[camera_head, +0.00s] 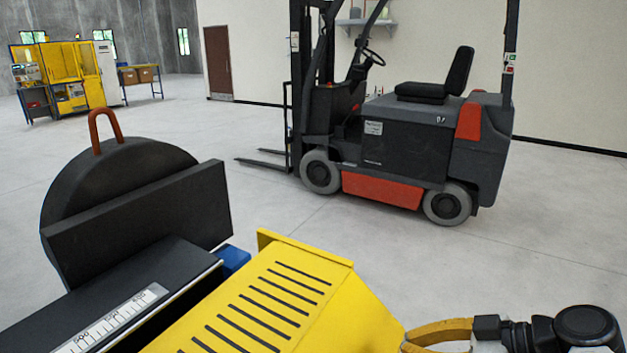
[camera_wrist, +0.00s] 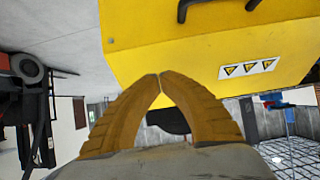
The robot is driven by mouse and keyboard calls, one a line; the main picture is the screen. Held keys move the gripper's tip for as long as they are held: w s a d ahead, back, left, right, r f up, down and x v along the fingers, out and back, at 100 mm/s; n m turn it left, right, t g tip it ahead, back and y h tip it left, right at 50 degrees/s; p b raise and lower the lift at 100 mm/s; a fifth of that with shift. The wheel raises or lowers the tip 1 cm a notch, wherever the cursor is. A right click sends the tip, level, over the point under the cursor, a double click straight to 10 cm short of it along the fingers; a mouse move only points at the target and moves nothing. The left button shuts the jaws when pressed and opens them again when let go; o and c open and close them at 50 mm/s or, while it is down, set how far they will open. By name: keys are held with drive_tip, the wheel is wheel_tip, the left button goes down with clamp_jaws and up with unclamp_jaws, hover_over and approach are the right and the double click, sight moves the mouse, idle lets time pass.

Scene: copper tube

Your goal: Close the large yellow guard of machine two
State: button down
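A large yellow guard with black slots (camera_head: 265,300) fills the lower middle of the head view. In the wrist view a yellow panel (camera_wrist: 150,45), apparently the same guard, carries a white label with warning triangles (camera_wrist: 248,69). My gripper (camera_wrist: 159,76) has orange-yellow fingers whose tips meet with nothing seen between them. The tips overlap the panel's lower edge in the wrist view; I cannot tell whether they touch it. In the head view an orange finger (camera_head: 440,334) shows just right of the guard, with its tip cut off or hidden.
Left of the guard are a black machine part with a scale (camera_head: 120,315) and a dark round part with a copper-coloured loop (camera_head: 105,128). A forklift (camera_head: 400,140) stands behind on open grey floor. Another yellow machine (camera_head: 65,75) is at the far left.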

wheel_tip(320, 180, down, 6)
drive_tip(key=a+b, duration=0.1)
drive_tip(key=b, duration=0.3)
drive_tip(key=shift+w+f, duration=0.15)
drive_tip(key=shift+w, duration=0.15)
